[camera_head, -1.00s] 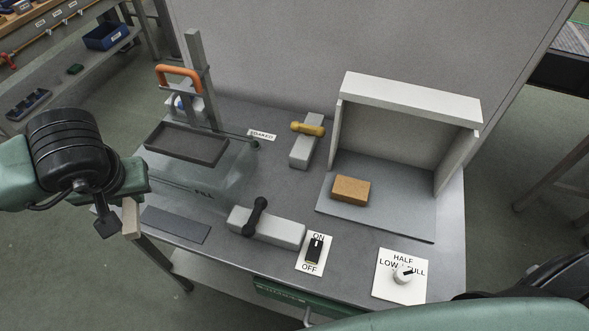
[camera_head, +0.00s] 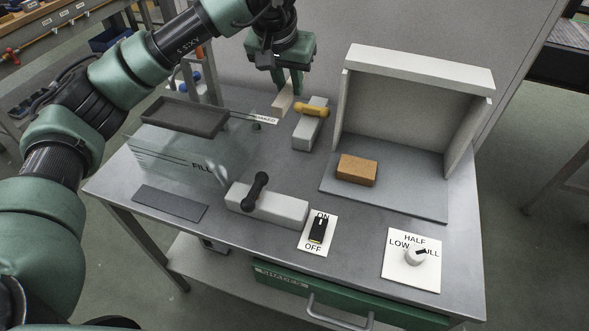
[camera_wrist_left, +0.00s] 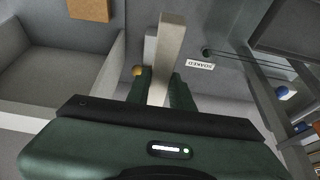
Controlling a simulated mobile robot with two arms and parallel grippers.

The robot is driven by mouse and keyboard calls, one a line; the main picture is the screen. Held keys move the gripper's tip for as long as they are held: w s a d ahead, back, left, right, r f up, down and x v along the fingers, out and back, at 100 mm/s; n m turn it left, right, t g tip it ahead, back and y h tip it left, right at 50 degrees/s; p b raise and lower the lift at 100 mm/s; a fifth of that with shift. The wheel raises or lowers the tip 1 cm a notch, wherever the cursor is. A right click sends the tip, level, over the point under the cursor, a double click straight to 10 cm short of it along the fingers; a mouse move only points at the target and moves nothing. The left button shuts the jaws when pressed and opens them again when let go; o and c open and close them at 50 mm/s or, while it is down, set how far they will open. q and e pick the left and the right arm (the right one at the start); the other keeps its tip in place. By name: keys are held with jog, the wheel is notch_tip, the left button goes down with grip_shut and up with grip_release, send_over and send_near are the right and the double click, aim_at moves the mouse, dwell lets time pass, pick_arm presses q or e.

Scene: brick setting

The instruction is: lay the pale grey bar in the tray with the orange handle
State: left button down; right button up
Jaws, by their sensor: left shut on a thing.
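The pale bar (camera_head: 283,99) is in my left gripper (camera_head: 288,84), which is shut on it above the back of the table. In the left wrist view the bar (camera_wrist_left: 171,45) sticks out from between the green fingers (camera_wrist_left: 160,92). The dark shallow tray (camera_head: 187,117) is to the left of the gripper, raised over a clear tank marked FILL (camera_head: 195,158). The tray looks empty. Its orange handle is hidden behind my left arm. My right gripper is not in view.
A grey block with a yellow handle (camera_head: 311,110) stands just right of the bar. A grey block with a black handle (camera_head: 266,203), an ON/OFF switch (camera_head: 317,232) and a dial (camera_head: 414,255) are in front. A brown brick (camera_head: 356,170) lies in the open-fronted booth (camera_head: 390,200).

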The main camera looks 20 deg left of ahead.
pick_arm(q)
jog(key=shift+w+a+f, duration=0.1)
jog(key=shift+w+f, duration=0.1)
jog(key=shift+f, duration=0.3)
jog(key=p, duration=0.1)
send_over(292, 157)
jog(key=s, duration=0.2)
notch_tip(292, 157, down, 14)
jog(key=shift+w+r, duration=0.15)
jog(key=shift+r, duration=0.1)
notch_tip(292, 157, down, 5)
jog(key=shift+f+p, duration=0.1)
jog(key=shift+p, duration=0.25)
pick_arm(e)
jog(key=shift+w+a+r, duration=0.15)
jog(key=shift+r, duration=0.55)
pick_arm(q)
jog(key=shift+f, duration=0.2)
jog(key=c, duration=1.2)
grip_release()
jog(key=shift+c, duration=0.2)
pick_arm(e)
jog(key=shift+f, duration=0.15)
